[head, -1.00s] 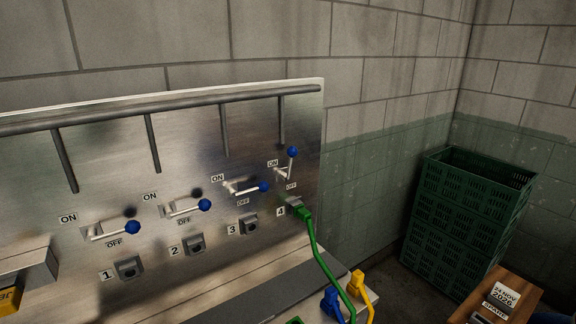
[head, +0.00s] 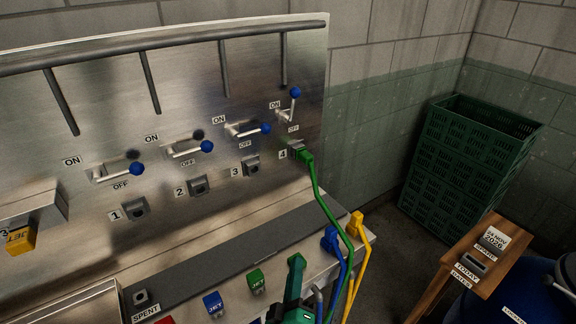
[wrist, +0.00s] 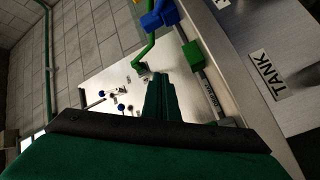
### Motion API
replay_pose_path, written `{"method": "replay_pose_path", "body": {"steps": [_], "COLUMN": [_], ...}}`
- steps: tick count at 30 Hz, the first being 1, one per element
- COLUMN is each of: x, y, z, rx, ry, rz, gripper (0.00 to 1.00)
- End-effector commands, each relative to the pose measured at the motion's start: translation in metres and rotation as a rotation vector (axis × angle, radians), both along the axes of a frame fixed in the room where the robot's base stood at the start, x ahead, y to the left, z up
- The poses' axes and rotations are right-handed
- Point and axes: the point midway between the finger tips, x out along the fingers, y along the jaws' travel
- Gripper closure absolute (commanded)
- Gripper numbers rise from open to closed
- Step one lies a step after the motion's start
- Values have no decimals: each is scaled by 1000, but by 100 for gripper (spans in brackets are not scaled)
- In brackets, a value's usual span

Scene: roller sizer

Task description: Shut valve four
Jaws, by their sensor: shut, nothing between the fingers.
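Valve four's lever (head: 287,108) is on the steel panel at the right, above the label 4. Its blue knob (head: 295,92) points upward, unlike the levers of valves one (head: 120,172), two (head: 190,150) and three (head: 248,130), whose knobs point right. A green hose plug (head: 304,154) sits in outlet 4. My gripper (head: 297,260) is green, at the bottom of the head view, below and apart from valve four. In the wrist view its fingers (wrist: 160,97) are shut and empty, pointing towards the panel.
Blue (head: 331,240) and yellow (head: 357,226) hose plugs stand at the bench's right end, beside the hanging green hose (head: 334,216). A wooden stand (head: 459,278) and green crates (head: 459,160) are at the right. Metal bars hang above the valves.

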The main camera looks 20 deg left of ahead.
Motion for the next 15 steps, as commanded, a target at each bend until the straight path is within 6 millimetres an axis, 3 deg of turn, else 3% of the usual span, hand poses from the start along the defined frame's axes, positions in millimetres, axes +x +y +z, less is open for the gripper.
{"method": "replay_pose_path", "body": {"steps": [1, 6, 15], "x": [16, 55, 105], "y": [8, 31, 73], "z": [18, 70, 177], "rx": [-49, -235, -573], "ry": [-33, -117, -276], "rz": [8, 19, 7], "gripper": [100, 100, 100]}}
